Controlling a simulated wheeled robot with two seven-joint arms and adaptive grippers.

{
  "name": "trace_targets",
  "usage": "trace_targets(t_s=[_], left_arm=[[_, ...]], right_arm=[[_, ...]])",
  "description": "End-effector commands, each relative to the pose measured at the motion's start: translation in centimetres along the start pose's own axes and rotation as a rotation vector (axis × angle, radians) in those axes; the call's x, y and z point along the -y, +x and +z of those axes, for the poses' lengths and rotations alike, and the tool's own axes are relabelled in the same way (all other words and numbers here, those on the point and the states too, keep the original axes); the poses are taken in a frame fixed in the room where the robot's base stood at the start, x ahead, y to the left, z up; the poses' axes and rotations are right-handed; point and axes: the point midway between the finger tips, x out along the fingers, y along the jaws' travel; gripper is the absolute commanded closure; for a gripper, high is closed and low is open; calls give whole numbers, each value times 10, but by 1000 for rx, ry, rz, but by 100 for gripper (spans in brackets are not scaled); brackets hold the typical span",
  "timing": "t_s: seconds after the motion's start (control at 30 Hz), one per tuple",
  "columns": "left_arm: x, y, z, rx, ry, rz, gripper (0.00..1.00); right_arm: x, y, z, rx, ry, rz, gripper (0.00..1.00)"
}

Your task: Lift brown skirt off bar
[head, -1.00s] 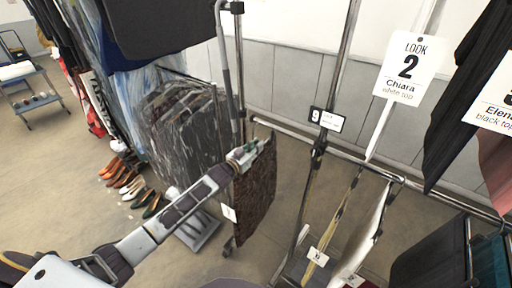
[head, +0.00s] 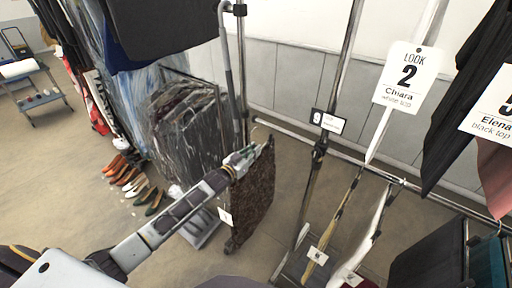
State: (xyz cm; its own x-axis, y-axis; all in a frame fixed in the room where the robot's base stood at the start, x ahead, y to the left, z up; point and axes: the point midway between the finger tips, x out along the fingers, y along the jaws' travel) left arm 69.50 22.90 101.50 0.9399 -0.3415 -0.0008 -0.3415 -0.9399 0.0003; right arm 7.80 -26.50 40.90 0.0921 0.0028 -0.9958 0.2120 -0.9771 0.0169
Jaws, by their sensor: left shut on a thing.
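The brown skirt (head: 253,192) hangs in the middle of the head view, a dark textured brown panel with a small white tag at its lower left edge. My left gripper (head: 247,158) is at the skirt's top edge and is shut on it there. A hanger hook shows just above the gripper, near the left end of the metal bar (head: 290,134). I cannot tell whether the hook touches the bar. My right gripper is not in view.
A "Look 2 Chiara" card (head: 408,77) and a black garment (head: 468,100) hang at the right. Plastic-covered garments (head: 185,125) hang left of the skirt. Several shoes (head: 130,180) stand on the floor at the left. Upright metal posts stand close to the skirt.

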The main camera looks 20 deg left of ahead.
Motion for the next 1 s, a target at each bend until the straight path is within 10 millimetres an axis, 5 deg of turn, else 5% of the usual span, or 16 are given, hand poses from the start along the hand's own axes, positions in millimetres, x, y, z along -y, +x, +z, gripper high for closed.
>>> trace_targets(t_s=[1.0], left_arm=[[0,-73,-1,-2,0,0,100]], right_arm=[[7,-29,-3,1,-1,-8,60]])
